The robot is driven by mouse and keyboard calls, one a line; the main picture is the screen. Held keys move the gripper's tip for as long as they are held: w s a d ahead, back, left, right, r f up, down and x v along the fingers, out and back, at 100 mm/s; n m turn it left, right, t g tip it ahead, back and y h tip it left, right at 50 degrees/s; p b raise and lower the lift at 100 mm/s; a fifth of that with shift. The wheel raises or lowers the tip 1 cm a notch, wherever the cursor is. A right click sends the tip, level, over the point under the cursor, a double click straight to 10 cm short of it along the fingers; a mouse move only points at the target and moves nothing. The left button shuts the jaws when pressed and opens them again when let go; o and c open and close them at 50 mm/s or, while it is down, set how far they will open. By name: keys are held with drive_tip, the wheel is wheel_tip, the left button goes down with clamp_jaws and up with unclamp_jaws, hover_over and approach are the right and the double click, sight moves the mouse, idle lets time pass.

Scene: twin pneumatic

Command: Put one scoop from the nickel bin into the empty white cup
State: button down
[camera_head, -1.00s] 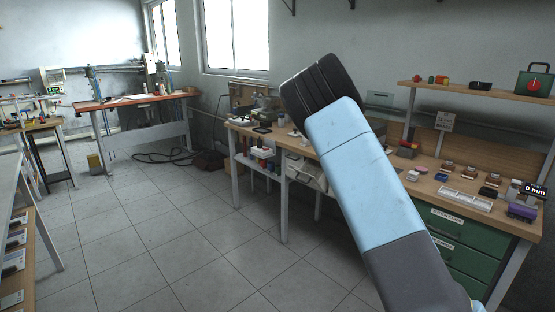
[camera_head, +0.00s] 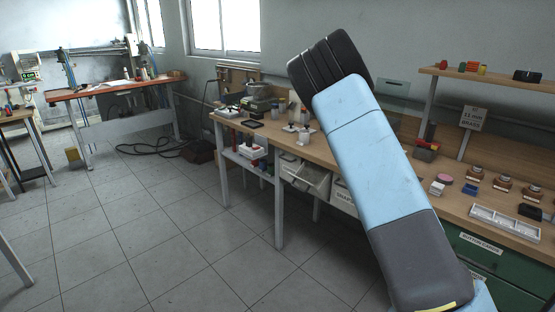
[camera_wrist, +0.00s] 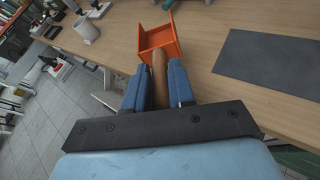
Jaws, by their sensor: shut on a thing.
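In the wrist view my gripper (camera_wrist: 159,90) is shut on the brown handle (camera_wrist: 160,72) of an orange scoop (camera_wrist: 155,38). The square scoop head is beyond the fingertips, over the bench; I see no load in it. A whitish cup (camera_wrist: 87,28) stands on the bench at upper left, apart from the scoop; I cannot tell what is in it. Small cups (camera_head: 304,134) also show on the bench in the head view. Pale bins (camera_head: 304,177) hang below the bench top; I cannot tell which holds nickel. My gripper's fingers are hidden in the head view.
The wooden bench (camera_head: 330,155) runs along the wall. A dark grey mat (camera_wrist: 270,62) lies right of the scoop. Jars (camera_head: 504,184) and a white divided tray (camera_head: 505,222) stand on its right part.

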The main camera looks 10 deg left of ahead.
drive_tip(key=shift+w+a, duration=0.35)
drive_tip(key=shift+w, duration=0.1)
drive_tip(key=shift+w+a, duration=0.1)
drive_tip(key=shift+a, duration=0.05)
